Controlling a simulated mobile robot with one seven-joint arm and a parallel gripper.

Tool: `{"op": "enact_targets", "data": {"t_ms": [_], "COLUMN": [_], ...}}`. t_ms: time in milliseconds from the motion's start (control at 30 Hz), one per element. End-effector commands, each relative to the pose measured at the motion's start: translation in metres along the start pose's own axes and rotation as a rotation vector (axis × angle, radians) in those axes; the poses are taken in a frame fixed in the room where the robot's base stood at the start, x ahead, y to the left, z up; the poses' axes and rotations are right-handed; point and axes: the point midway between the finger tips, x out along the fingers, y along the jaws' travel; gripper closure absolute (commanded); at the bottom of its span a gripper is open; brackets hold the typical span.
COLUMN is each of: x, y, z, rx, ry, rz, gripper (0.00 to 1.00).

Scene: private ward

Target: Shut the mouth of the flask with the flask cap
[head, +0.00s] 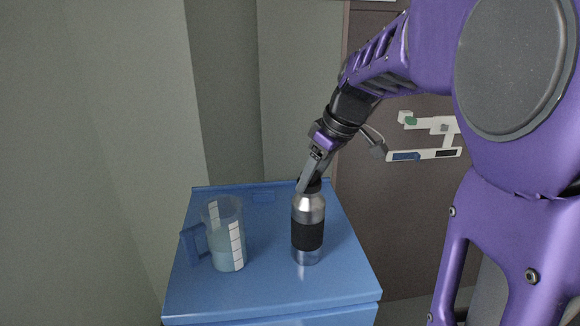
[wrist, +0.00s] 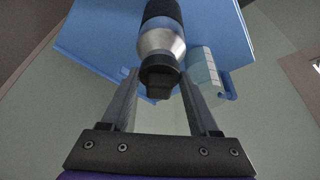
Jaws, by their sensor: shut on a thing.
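The flask (head: 308,213) stands upright on the blue cabinet top, silver with a black band around its middle. It also shows in the wrist view (wrist: 161,42), with its neck toward my gripper. My gripper (head: 308,187) points down at the top of the flask. In the wrist view my gripper (wrist: 160,84) has a finger on each side of the black flask cap (wrist: 160,80) and is shut on it. The cap is lined up with the flask's mouth and hides it. I cannot tell whether the cap is fully seated.
A clear measuring jug (head: 224,240) with a blue handle and some liquid stands left of the flask, a short gap away. The blue cabinet top (head: 270,298) is bare in front. A wall and a brown door panel (head: 400,215) stand behind.

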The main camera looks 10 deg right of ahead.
Motion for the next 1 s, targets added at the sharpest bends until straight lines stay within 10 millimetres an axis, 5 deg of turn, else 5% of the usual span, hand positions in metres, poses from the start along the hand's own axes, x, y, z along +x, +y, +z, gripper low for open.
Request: {"op": "enact_targets", "data": {"t_ms": [500,767,800,1000], "x": [0.0045,0.0044,0.0043,0.0029], "y": [0.0023,0.0023,0.0023,0.0026], "z": [0.0040,0.0040,0.0040,0.0026], "rx": [-0.373,-0.403,-0.402,-0.402], "ry": [-0.011,-0.010,-0.010,-0.007], "rz": [-0.169,-0.178,-0.178,-0.174], "gripper": [1.00,1.00,0.44,0.80]}}
